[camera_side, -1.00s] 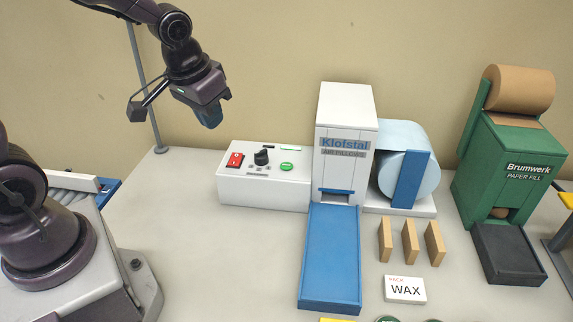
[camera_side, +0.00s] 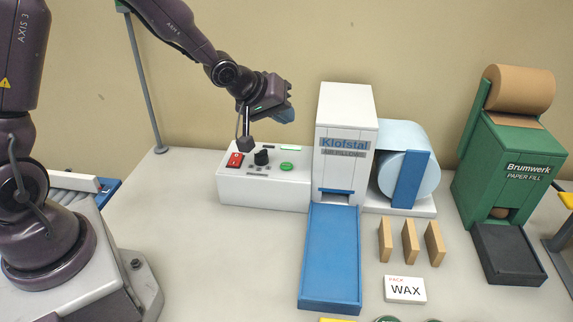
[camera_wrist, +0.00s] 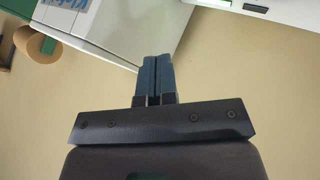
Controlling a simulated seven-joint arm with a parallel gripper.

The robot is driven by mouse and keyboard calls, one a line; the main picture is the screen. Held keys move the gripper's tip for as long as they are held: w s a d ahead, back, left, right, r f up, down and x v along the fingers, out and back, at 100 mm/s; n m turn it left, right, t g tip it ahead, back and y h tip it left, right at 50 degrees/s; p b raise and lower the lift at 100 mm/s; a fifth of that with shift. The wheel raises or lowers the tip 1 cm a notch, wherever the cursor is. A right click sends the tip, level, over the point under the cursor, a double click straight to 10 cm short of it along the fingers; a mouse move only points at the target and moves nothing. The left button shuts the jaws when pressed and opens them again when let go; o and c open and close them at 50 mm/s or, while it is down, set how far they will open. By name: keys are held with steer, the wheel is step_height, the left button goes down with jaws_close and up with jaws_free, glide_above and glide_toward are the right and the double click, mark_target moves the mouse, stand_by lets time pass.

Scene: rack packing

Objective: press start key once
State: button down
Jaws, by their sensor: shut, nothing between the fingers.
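A white control box (camera_side: 262,190) stands left of the Klofstal air pillow machine (camera_side: 344,140). On its top are a red rocker switch (camera_side: 235,160), a black knob (camera_side: 261,157) and a green round key (camera_side: 287,167). My gripper (camera_side: 289,113) is shut and empty, above and behind the box, higher than the green key and apart from it. In the wrist view the blue fingertips (camera_wrist: 154,70) are together. There, the box edge (camera_wrist: 285,12) shows at the top right and the Klofstal machine's top (camera_wrist: 115,30) at the top left. The green key is not clearly seen in the wrist view.
A blue chute (camera_side: 331,258) runs forward from the Klofstal machine. A blue film roll (camera_side: 425,170) is at its right. Several brown blocks, including one (camera_side: 410,241), and a wax pack (camera_side: 405,290) lie in front. A green Brumwerk machine (camera_side: 510,170) stands far right. Table left of the chute is clear.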

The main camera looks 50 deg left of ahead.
mark_target(284, 164)
steer(key=shift+f, duration=0.1)
steer(key=shift+f, duration=4.3)
steer(key=shift+f, duration=0.2)
steer(key=shift+f, duration=0.25)
